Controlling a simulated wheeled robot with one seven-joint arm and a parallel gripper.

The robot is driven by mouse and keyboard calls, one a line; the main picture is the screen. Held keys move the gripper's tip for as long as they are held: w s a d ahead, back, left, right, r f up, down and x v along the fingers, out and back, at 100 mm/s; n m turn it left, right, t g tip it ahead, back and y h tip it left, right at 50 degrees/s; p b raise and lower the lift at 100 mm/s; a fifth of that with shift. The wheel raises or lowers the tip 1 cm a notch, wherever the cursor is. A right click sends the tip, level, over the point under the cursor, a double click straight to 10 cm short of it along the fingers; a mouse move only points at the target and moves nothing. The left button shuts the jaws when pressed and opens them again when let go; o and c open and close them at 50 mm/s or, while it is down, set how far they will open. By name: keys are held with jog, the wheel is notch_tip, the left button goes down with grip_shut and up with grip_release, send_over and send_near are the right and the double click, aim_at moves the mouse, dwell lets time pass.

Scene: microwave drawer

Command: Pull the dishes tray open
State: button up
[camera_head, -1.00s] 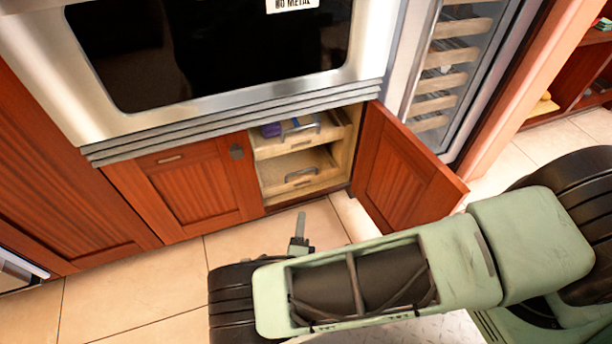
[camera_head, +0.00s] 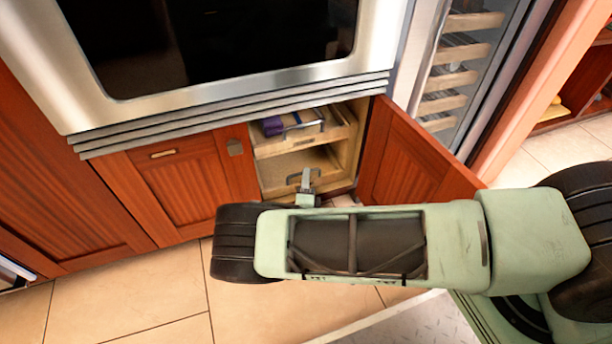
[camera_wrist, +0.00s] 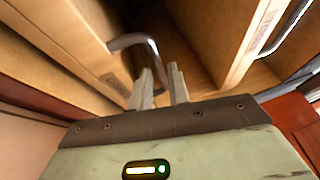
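Two pull-out wooden trays sit in the open cabinet, an upper tray (camera_head: 302,144) and a lower tray (camera_head: 283,187), each with a metal bar handle. Their labels are too small to read, so I cannot tell which is the dishes tray. My gripper (camera_head: 306,174) is in front of the lower tray's handle (camera_head: 292,179). In the wrist view my gripper (camera_wrist: 162,72) has its two fingers apart, with the curved handle (camera_wrist: 134,41) at the fingertips. Its bar seems to run down between them; contact is unclear. My arm hides part of the lower front.
The cabinet door (camera_head: 410,160) stands open on the right. A closed cabinet door (camera_head: 182,178) is on the left. The microwave (camera_head: 230,85) is above. A purple item (camera_head: 272,126) lies in the upper tray. Tiled floor (camera_head: 130,300) is free at left.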

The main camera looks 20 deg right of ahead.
jog(key=shift+x, duration=1.25)
grip_shut()
jog(key=shift+s, duration=0.15)
